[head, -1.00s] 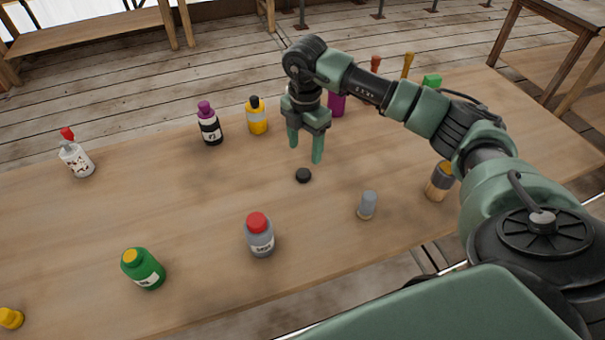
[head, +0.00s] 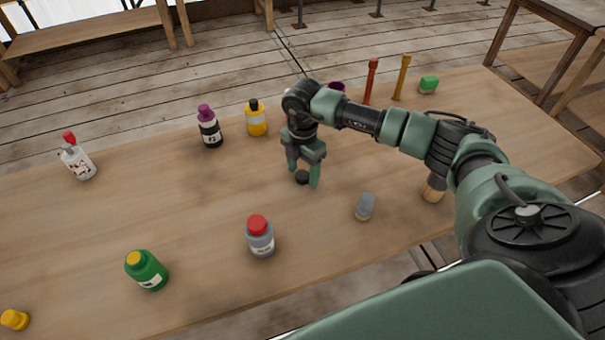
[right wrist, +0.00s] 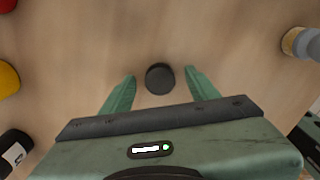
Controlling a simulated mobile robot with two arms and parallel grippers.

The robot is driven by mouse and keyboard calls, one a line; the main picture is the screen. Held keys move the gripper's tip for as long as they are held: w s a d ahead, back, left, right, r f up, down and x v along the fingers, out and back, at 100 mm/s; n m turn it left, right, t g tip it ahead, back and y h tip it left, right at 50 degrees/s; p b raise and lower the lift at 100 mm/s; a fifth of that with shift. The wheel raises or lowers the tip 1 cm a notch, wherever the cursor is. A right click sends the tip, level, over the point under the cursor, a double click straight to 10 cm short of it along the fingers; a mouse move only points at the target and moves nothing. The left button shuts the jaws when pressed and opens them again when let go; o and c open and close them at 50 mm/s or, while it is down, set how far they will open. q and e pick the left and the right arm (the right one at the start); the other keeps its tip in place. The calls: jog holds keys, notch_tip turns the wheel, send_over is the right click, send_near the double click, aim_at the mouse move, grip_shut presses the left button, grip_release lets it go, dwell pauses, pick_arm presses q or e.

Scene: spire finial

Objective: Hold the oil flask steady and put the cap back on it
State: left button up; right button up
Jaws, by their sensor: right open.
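A small round black cap (head: 302,177) lies on the wooden table. My right gripper (head: 303,174) is open and low over it, pointing down, with one finger on each side. In the right wrist view the cap (right wrist: 160,78) sits between the fingertips (right wrist: 160,76), with a gap on both sides. I cannot tell for sure which bottle is the oil flask. A grey bottle with a red top (head: 260,237) and a green bottle with a yellow top (head: 147,270) stand nearest. My left gripper is not in view.
A purple-topped bottle (head: 209,128), a yellow bottle (head: 256,120) and a white bottle with a red top (head: 77,160) stand farther back. A grey object (head: 365,207) stands right of the cap. A yellow piece (head: 14,319) lies at front left. The table's middle left is clear.

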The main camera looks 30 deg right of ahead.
aim_at(303, 175)
grip_shut()
dwell(0.4)
notch_tip(303, 175, up, 20)
jog(key=b, duration=0.2)
dwell(0.5)
